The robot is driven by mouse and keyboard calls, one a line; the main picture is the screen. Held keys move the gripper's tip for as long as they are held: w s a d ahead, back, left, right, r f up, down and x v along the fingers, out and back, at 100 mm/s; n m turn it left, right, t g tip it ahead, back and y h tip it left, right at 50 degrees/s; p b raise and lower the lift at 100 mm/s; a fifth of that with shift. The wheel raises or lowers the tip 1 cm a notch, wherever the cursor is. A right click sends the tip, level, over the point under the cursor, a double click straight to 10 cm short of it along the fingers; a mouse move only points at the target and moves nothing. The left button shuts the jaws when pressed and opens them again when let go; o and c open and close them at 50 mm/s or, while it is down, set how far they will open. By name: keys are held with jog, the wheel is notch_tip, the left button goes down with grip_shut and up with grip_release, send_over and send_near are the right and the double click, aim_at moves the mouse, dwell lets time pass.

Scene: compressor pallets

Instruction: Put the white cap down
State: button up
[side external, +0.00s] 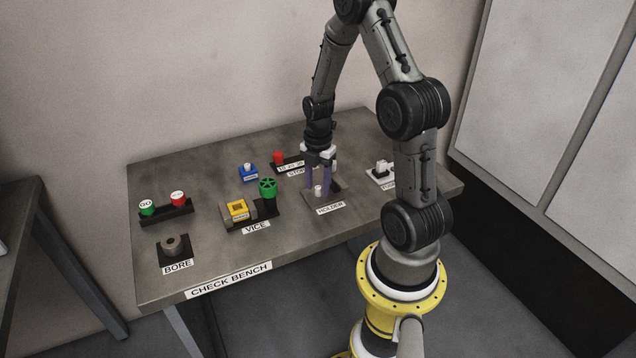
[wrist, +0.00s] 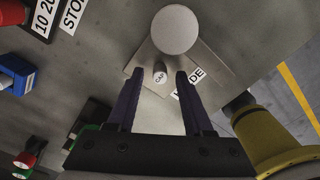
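In the side view my gripper (side external: 318,178) is low over the holder plate (side external: 310,201).
A white part (side external: 383,174) stands right of the holder. The front middle is clear.

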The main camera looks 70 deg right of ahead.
aim_at(318, 187)
notch_tip(318, 187, up, 11)
jog(key=a+r+m+t+h, duration=0.1)
jog(key=a+r+m+t, duration=0.1)
jog(key=a+r+m, duration=0.65)
jog(key=s+a+r+m+t, duration=0.1)
jog(key=s+a+r+m, duration=0.1)
jog(key=a, duration=0.5)
jog(key=s+a+r+m+t+y, duration=0.1)
jog(key=s+a+r+m+t, duration=0.1)
jog(key=s+a+m, duration=0.3)
jog(key=shift+s+a+r+t, duration=0.3)
jog(key=shift+s+a, duration=0.45)
jog(key=shift+a, duration=0.55)
